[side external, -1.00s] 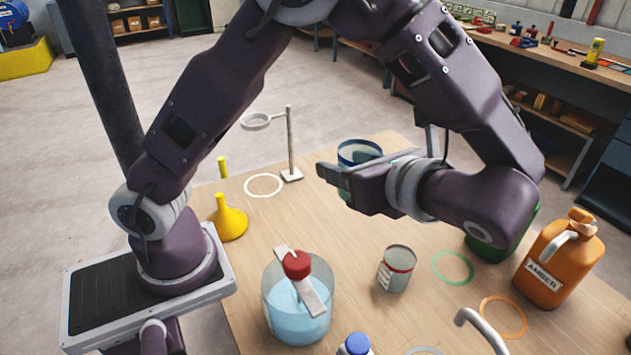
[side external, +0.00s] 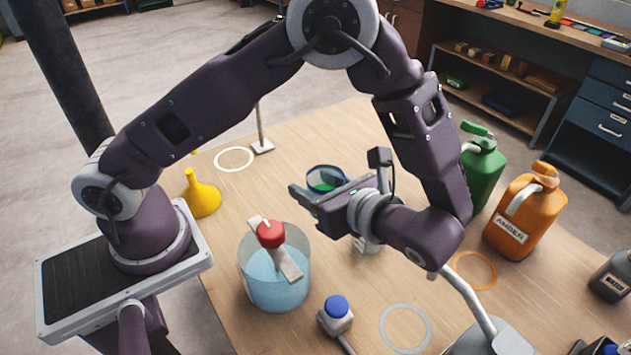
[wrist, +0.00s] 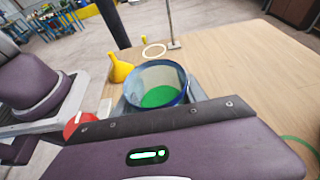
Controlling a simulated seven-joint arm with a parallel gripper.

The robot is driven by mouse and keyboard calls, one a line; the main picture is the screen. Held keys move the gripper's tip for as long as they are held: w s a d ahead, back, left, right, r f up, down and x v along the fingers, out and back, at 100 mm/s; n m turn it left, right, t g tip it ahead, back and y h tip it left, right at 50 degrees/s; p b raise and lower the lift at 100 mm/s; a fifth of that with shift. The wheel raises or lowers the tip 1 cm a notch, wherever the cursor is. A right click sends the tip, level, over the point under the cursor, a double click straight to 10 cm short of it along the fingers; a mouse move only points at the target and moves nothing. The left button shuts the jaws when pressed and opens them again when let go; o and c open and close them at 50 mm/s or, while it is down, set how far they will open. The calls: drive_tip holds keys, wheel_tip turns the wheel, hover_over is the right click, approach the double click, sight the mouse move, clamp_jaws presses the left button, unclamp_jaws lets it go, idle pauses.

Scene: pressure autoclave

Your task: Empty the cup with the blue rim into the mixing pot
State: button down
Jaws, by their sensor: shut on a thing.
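The cup with the blue rim (side external: 325,178) is held in my gripper (side external: 308,196), with green liquid inside. It looks roughly upright and above the table; the gripper hides its lower part in the side view. In the wrist view the cup (wrist: 157,82) sits between the fingers, with the green liquid low in it. The clear pot (side external: 263,292), which I take to be the mixing pot, stands to the left and nearer the camera. It holds pale blue liquid, and a flat bar with a red knob (side external: 270,233) lies across its top.
A red-rimmed cup (side external: 367,245) is partly hidden beneath my gripper. Green (side external: 482,168) and orange (side external: 526,212) jugs stand right. A ring stand (side external: 262,140) is at the back.

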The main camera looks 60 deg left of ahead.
sight(309, 183)
drive_tip(key=shift+s+d+r+n+t, duration=0.1)
drive_tip(key=shift+s+r+n+t, duration=0.3)
drive_tip(key=shift+s+n, duration=0.15)
drive_tip(key=shift+s+r+n, duration=0.2)
drive_tip(key=shift+s+r, duration=0.1)
drive_tip(key=shift+r, duration=0.2)
drive_tip(key=shift+s+r+n, duration=0.15)
drive_tip(key=shift+s+r, duration=0.1)
drive_tip(key=shift+r, duration=0.2)
drive_tip(key=s+r+n+t+y, duration=0.3)
drive_tip(key=r+n+t+y, duration=0.1)
drive_tip(key=n, duration=1)
drive_tip(key=shift+d+r+n+y, duration=0.25)
drive_tip(key=shift+r+n+y, duration=0.15)
drive_tip(key=shift+r+y, duration=0.55)
drive_tip(key=shift+s, duration=0.1)
idle(1.2)
